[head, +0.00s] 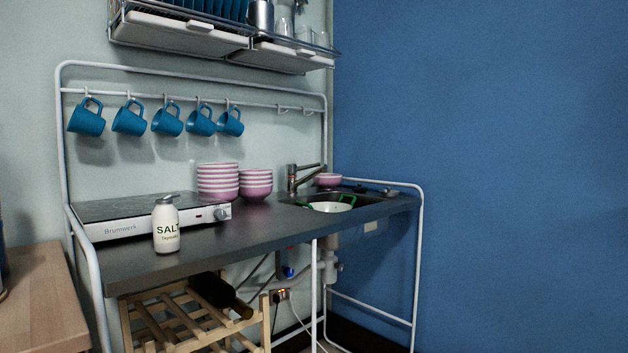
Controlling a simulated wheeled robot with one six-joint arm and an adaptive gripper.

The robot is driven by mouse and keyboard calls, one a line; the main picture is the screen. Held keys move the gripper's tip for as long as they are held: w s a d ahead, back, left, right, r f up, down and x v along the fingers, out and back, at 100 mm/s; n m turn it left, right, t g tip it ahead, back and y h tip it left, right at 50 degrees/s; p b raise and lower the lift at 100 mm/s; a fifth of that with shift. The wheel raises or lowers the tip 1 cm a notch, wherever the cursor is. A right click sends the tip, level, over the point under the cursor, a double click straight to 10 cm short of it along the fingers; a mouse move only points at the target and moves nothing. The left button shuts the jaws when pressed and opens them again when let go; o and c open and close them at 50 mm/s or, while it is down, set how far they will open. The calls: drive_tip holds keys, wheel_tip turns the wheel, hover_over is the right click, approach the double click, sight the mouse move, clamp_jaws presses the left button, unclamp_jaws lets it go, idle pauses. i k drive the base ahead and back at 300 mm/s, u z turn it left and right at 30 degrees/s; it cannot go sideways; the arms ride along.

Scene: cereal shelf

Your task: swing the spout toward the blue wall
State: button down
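The faucet (293,181) stands at the back edge of the sink, right of the pink bowls. Its spout (309,180) looks short and slants out to the right over the sink; its exact direction is hard to tell at this size. A lever lies across the faucet's top. The blue wall (480,150) fills the right side of the picture. The sink (290,199) is set into the dark counter and holds a white colander with green handles (332,207). My gripper is not in view.
Stacked pink bowls (217,182) stand left of the faucet, and one pink bowl (327,180) sits close to its right. Blue mugs (168,121) hang above. White rails frame the counter.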

sight(310, 176)
drive_tip(key=z, duration=0.3)
drive_tip(key=k, duration=0.3)
drive_tip(key=u, duration=0.95)
drive_tip(key=i, duration=1.35)
drive_tip(key=z, duration=0.8)
